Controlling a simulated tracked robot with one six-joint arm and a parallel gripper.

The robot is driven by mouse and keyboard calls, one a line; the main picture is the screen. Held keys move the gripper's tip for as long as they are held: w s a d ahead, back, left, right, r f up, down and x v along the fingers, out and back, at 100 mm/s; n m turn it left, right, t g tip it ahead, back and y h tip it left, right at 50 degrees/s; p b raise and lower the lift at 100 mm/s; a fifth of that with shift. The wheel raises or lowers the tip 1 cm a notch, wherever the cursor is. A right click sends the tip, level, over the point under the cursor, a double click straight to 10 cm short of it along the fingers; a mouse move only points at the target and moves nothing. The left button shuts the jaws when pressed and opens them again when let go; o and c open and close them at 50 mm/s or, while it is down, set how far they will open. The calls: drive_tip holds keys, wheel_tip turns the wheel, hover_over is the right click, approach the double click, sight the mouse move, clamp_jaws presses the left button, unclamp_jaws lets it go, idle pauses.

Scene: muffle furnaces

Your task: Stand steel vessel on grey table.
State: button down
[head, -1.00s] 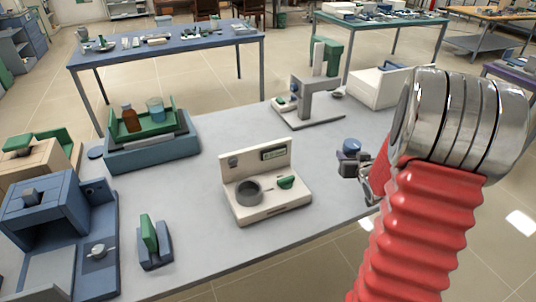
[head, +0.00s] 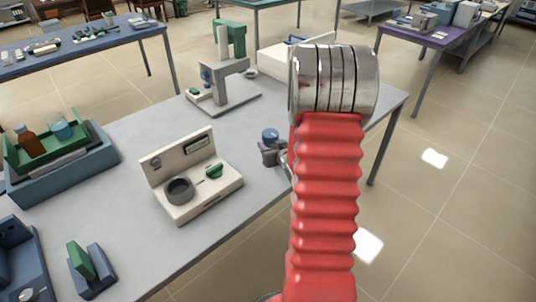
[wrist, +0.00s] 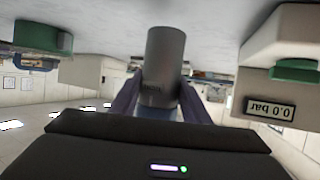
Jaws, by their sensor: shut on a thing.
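The steel vessel is a plain grey cylinder (wrist: 165,60) in the wrist view, which looks upside down. My gripper (wrist: 160,98) is shut on it, one dark finger on each side. A blue part (wrist: 158,113) shows at its end nearer the camera. In the head view my gripper (head: 270,155) is small, beside my red arm, with a blue round top (head: 270,134) above it. It is over the right front edge of the grey table (head: 120,135). The vessel looks upright; whether its lower end touches the table I cannot tell.
A cream unit with a dark ring and green knob (head: 205,183) stands left of my gripper. Its display (wrist: 270,108) reads 0.0 bar. A grey stand (head: 222,88) is behind. A blue tray unit (head: 75,165) is at left. Bare table lies between.

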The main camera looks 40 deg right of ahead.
idle(0.3)
drive_tip(key=shift+f, duration=2.05)
drive_tip(key=c, duration=1)
unclamp_jaws()
drive_tip(key=shift+f, duration=0.15)
drive_tip(key=v, duration=1.2)
drive_tip(key=shift+a, duration=0.1)
